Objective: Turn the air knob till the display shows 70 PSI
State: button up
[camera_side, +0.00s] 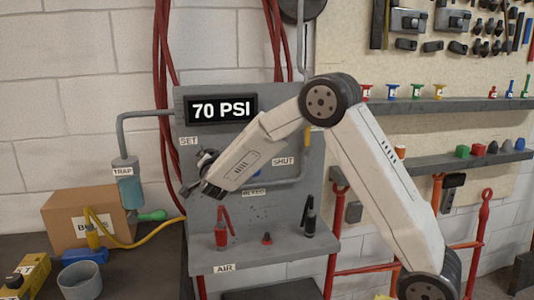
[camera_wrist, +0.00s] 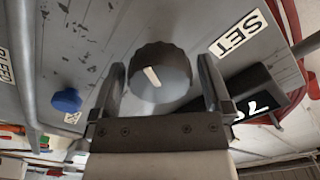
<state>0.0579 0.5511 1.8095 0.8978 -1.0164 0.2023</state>
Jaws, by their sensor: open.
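The display (camera_side: 221,109) on the grey panel reads 70 PSI in the side view. The dark round air knob (camera_wrist: 160,78) with a pale pointer mark shows large in the wrist view, near the SET label (camera_wrist: 237,33). My gripper (camera_wrist: 160,66) is open, with one finger on each side of the knob. A gap shows between the knob and each finger. In the side view my gripper (camera_side: 203,186) is at the panel's left side, below the SET label, and largely hides the knob.
A blue knob (camera_wrist: 66,100) sits on the panel beside my gripper. A red tool (camera_side: 221,236) and a black tool (camera_side: 309,222) stand on the panel's ledge. A cardboard box (camera_side: 70,214) and a trap bottle (camera_side: 129,190) are at the left.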

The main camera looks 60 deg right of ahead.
jog(key=v, duration=0.7)
jog(key=shift+s+a, duration=0.2)
jog(key=shift+s, duration=0.05)
jog(key=shift+a, duration=0.1)
jog(key=s+a+f+n+g+y, duration=0.5)
jog(key=s+a+f+n+y, duration=0.5)
jog(key=s+f+n+y, duration=0.4)
jog(key=s+f+n+g+h, duration=0.1)
jog(key=s+n+g, duration=0.3)
jog(key=s, duration=0.6)
jog(key=shift+d+f+g, duration=0.2)
jog(key=shift+f+g, duration=0.15)
jog(key=shift+g, duration=0.25)
dwell(1.5)
